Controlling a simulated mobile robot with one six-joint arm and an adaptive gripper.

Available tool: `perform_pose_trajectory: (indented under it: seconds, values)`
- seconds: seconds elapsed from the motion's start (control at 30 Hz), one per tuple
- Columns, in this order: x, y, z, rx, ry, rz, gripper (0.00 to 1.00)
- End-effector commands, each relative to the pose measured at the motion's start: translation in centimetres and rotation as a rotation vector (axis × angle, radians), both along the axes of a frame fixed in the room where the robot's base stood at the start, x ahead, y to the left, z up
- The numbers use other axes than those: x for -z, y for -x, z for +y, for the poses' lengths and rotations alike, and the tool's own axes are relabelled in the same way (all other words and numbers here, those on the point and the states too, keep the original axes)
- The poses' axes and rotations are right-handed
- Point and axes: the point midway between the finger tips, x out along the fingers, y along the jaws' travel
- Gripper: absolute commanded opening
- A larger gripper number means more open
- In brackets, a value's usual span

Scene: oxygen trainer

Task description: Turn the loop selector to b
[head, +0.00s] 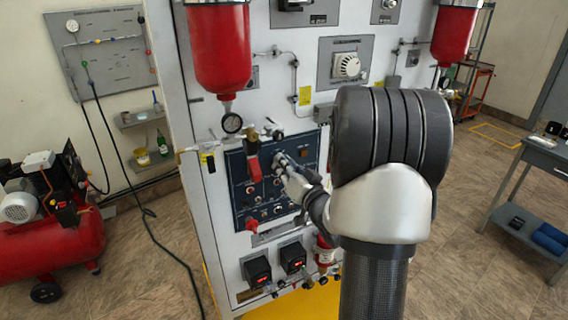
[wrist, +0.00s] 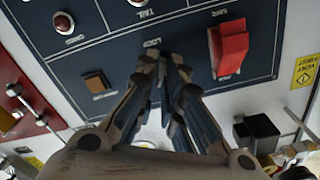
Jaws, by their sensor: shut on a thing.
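My gripper (head: 282,165) reaches to the dark blue control panel (head: 242,205) in the head view. In the wrist view my gripper (wrist: 164,62) has its two fingertips close together at the panel (wrist: 117,50), just below a small upside-down label that seems to read LOOP. It is shut on a small knob there, taken to be the loop selector. The fingers cover the knob, so its pointer and its position marks cannot be read.
In the wrist view, a red switch cover (wrist: 231,47) is right of the fingers. An orange square button (wrist: 95,82) and a red indicator (wrist: 63,23) are to the left. In the head view, a gauge (head: 232,123) and brass valve fittings (head: 252,134) stick out above the panel.

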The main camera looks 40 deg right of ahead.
Motion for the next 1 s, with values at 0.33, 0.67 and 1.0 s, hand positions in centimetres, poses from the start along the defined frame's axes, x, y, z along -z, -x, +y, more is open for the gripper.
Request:
perform_pose_trajectory:
  seconds: [0.33,0.67,1.0]
  values:
    - [-0.21,-0.05,-0.03,0.0,-0.198,-0.051,0.0]
    - [-0.23,-0.05,-0.03,-0.001,-0.263,-0.068,0.0]
    - [-0.23,-0.06,-0.04,0.0,-0.266,-0.07,0.0]
